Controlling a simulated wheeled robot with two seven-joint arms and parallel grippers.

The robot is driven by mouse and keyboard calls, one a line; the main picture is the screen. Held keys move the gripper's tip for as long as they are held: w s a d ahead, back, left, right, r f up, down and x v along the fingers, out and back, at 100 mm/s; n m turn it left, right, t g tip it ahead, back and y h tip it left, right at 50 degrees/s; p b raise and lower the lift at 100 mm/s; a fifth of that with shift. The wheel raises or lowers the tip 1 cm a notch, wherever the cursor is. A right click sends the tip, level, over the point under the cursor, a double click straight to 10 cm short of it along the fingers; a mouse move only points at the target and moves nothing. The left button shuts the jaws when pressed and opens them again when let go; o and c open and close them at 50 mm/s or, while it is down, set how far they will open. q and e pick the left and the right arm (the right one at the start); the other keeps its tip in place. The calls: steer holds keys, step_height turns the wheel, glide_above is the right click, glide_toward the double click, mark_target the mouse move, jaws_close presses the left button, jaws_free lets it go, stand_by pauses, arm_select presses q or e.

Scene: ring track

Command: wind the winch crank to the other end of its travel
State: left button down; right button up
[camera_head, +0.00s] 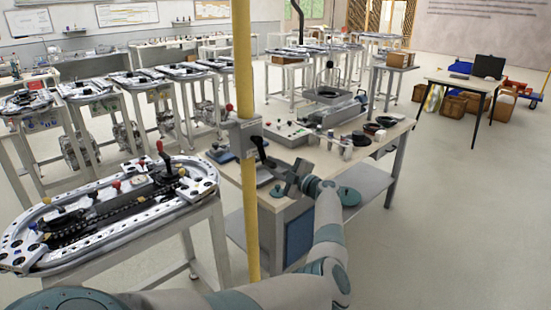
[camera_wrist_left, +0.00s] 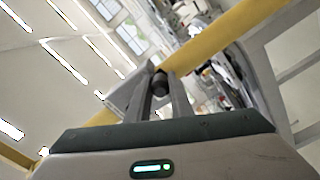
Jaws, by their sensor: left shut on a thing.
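The winch is a grey box (camera_head: 246,136) on a yellow upright pole (camera_head: 243,70). Its black crank (camera_head: 260,149) sticks out on the box's right side and slants down to the right. My left gripper (camera_head: 273,165) is at the crank's lower end and is shut on its handle. In the left wrist view the dark round handle (camera_wrist_left: 160,84) sits between the two fingers of my left gripper (camera_wrist_left: 165,98), with the yellow pole (camera_wrist_left: 215,42) behind it. The fingers hide part of the handle. My right gripper is not in view.
A workbench (camera_head: 372,150) with a control box, jars and black discs stands just behind my left gripper. An oval ring track (camera_head: 110,212) on a stand is at the left, with several more stations behind it. The floor (camera_head: 455,210) at the right is clear.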

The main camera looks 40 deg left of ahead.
arm_select(q)
steer(key=shift+s+f, duration=0.25)
steer(key=c, duration=1.6)
jaws_free()
steer(key=shift+r, duration=0.1)
steer(key=shift+d, duration=0.1)
